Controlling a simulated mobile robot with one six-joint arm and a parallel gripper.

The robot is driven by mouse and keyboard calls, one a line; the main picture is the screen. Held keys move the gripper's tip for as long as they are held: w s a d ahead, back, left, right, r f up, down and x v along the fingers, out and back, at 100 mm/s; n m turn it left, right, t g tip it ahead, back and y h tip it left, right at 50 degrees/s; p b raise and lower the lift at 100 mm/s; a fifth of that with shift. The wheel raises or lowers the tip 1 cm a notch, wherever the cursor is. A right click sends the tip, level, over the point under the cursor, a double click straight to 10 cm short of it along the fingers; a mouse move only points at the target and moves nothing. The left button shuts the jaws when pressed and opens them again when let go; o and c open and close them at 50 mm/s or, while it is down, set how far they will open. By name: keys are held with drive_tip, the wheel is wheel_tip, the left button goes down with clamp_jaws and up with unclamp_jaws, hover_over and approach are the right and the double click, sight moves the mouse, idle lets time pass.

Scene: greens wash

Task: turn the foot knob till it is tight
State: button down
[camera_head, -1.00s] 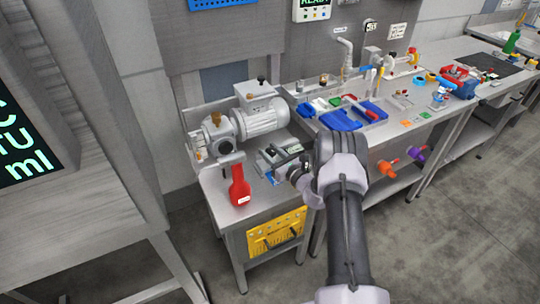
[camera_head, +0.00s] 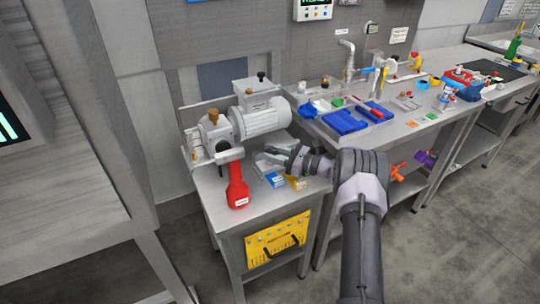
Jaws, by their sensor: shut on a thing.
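The machine with a grey-white motor (camera_head: 262,120) and a gearbox-like head stands on the small steel table (camera_head: 240,222). My gripper (camera_head: 262,160) reaches in from the right, low beside the motor's foot. Its jaws are shut, with their tips by the front of the machine's base. The foot knob itself is hidden at the jaws, so its turn and seating cannot be seen. A brown knob (camera_head: 213,115) on the head and a black knob (camera_head: 262,75) on the motor box are clear of my gripper.
A red-handled tool (camera_head: 237,186) stands at the table's front left. A blue box (camera_head: 275,180) and a yellow box (camera_head: 297,183) lie just below my gripper. The bench to the right holds blue trays (camera_head: 343,122) and many small parts.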

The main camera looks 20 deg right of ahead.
idle(0.3)
drive_tip(key=c, duration=0.9)
unclamp_jaws()
drive_tip(key=p+v, duration=0.2)
drive_tip(key=v, duration=0.4)
drive_tip(key=shift+s+d+r+p, duration=0.15)
drive_tip(key=shift+d+p, duration=0.05)
drive_tip(key=shift+p, duration=0.15)
drive_tip(key=shift+s+d, duration=0.3)
drive_tip(key=shift+s, duration=0.1)
